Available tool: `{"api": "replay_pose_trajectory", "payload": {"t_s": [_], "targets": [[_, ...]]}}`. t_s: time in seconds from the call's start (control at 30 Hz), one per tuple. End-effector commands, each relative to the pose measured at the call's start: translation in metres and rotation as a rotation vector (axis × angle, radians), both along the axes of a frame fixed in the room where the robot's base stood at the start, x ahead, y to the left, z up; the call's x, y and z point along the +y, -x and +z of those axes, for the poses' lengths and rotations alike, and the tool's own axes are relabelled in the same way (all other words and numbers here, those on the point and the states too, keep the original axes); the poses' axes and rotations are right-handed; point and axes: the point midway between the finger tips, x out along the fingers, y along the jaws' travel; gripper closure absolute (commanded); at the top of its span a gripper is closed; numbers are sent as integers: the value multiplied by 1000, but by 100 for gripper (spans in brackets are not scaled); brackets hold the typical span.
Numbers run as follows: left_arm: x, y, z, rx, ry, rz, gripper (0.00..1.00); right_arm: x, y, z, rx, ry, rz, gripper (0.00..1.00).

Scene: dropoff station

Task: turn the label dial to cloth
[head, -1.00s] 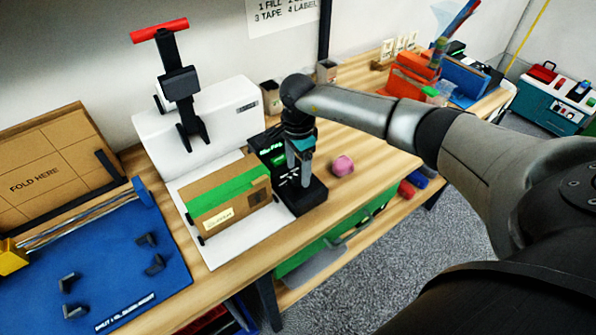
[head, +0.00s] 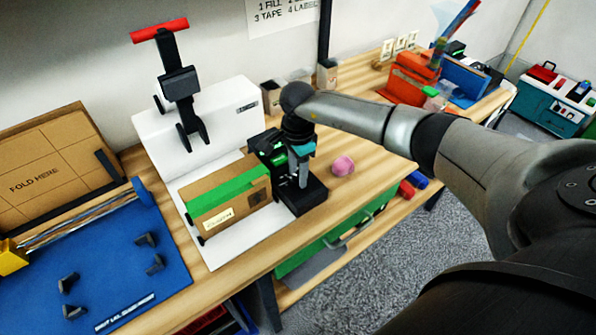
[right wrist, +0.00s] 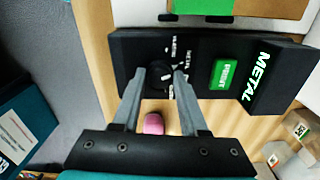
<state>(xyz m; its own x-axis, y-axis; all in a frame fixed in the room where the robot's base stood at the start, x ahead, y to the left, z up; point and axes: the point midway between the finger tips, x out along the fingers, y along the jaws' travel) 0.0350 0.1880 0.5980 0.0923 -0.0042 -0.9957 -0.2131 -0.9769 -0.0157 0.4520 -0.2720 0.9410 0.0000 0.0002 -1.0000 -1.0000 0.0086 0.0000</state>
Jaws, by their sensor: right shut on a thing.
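The label printer is a black unit (head: 312,197) on the bench, right of the cardboard box; its black casing also shows in the right wrist view (right wrist: 205,45). Its black round dial (right wrist: 158,78) has small white labels around it, largely unreadable at this size. My right gripper (right wrist: 160,76) points down at the printer, its two fingers on either side of the dial, shut on it. In the head view the gripper (head: 299,182) hides the dial. The printer's screen (right wrist: 258,78) reads METAL in green. A green PRINT button (right wrist: 226,75) sits beside the dial. My left gripper is not in view.
A cardboard box (head: 228,205) with green tape stands close left of the printer. A pink lump (head: 343,166) lies on the bench just right of it. A white press-like machine (head: 225,115) stands behind.

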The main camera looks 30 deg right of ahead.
Motion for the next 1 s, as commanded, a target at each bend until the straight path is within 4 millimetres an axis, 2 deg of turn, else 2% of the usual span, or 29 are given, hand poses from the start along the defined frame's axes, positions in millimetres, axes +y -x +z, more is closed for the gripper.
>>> {"api": "replay_pose_trajectory", "payload": {"t_s": [0.03, 0.1, 0.57, 1.0], "targets": [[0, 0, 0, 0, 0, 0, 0, 0, 0, 0, 0, 0, 0, 92], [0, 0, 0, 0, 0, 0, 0, 0, 0, 0, 0, 0, 0, 100], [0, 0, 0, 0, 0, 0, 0, -1, 0, 0, 0, 1, -55, 100], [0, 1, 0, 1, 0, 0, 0, -1, 0, 1, -1, 1, -395, 100]]}}
